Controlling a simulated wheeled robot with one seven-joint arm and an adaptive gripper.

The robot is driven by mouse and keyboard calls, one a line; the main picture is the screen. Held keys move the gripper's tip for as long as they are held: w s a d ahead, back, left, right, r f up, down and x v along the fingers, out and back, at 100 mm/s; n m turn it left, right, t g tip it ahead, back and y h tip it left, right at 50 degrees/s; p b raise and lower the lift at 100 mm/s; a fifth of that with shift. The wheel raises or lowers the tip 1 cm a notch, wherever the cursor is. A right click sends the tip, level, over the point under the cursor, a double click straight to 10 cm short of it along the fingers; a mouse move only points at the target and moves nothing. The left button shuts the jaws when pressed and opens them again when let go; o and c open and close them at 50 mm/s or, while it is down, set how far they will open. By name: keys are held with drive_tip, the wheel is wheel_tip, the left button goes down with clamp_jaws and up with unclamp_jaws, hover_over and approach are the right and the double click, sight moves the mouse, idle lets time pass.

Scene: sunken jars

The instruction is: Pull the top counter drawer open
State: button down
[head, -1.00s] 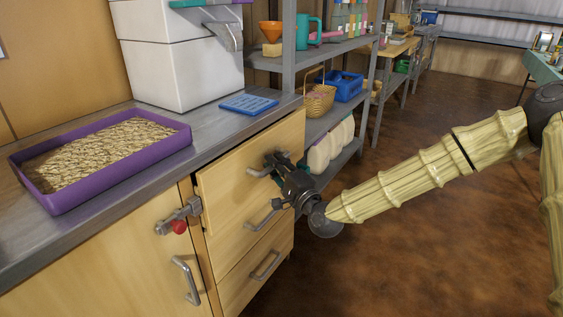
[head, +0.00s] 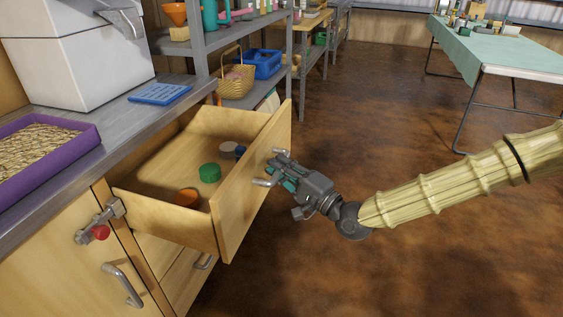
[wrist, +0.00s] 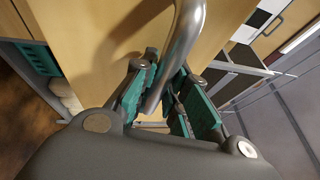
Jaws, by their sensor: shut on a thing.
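The top counter drawer (head: 165,207) stands well open, pulled out from under the counter. Inside it lie a green round piece (head: 209,173), an orange one (head: 187,197), a grey one (head: 229,149) and a dark blue one partly hidden behind the drawer front. My gripper (head: 280,172) is at the outer face of the drawer front, shut on its metal handle (head: 262,183). In the wrist view the handle (wrist: 184,40) runs down between the teal finger pads.
A red-knobbed latch (head: 101,231) sits on the cabinet left of the drawer. A purple tray (head: 86,146) and a blue slab (head: 160,94) are on the counter. Metal shelves (head: 235,35) stand behind.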

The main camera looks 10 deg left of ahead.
drive_tip(key=shift+s+d, duration=0.15)
drive_tip(key=shift+d, duration=0.55)
drive_tip(key=shift+s+d, duration=0.15)
drive_tip(key=shift+d, duration=0.5)
drive_tip(key=c, duration=1.4)
unclamp_jaws()
drive_tip(key=v, duration=1.2)
